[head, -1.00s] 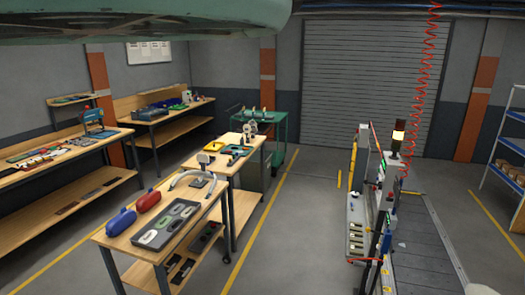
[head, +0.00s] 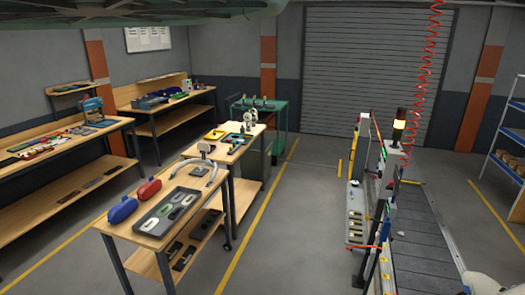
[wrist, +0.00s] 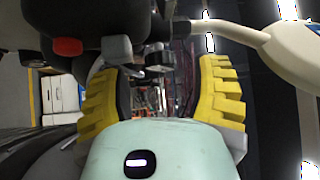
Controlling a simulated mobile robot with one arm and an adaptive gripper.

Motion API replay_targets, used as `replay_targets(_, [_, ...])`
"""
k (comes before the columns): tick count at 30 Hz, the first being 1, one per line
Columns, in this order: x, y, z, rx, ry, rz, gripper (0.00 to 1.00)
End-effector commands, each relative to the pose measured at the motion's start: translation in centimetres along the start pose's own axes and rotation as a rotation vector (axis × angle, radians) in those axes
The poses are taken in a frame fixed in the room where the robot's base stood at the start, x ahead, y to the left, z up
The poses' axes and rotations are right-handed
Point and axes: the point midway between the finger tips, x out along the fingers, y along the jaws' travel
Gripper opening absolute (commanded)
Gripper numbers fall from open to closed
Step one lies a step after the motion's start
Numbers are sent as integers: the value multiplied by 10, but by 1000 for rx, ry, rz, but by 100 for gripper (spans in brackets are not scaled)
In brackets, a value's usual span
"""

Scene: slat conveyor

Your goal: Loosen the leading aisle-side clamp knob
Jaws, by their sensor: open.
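The slat conveyor (head: 418,222) runs along the right side of the head view, with its grey bed going away from me. Rails, posts and small fittings stand along its left, aisle-facing side. I cannot make out a clamp knob in either view; at this distance the fittings are too small to tell apart. My gripper (wrist: 160,95) shows in the wrist view, its two yellow ridged fingers wide apart. Nothing is clearly held between them; the background there is dark and cluttered. My gripper does not show in the head view.
A workbench (head: 139,226) with a grey tray (head: 148,224) and red and blue cases stands left of the aisle. A green cart (head: 281,121) is behind it. The aisle floor (head: 290,230) between bench and conveyor is clear. A blue shelf rack (head: 505,130) stands far right.

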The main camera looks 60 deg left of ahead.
Motion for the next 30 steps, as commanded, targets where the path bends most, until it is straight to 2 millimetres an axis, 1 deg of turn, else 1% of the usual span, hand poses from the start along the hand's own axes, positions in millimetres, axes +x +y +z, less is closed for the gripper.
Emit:
replay_targets(3, [-21, 1, -2, 0, 6, 3, 62])
replay_targets(9, [-58, 1, -2, -1, 7, 3, 62])
replay_targets(15, [-86, 1, -2, -2, 6, 4, 62])
replay_targets(21, [-98, 0, -2, -3, 6, 1, 62])
replay_targets(30, [-99, -1, -1, -2, 3, 0, 62])
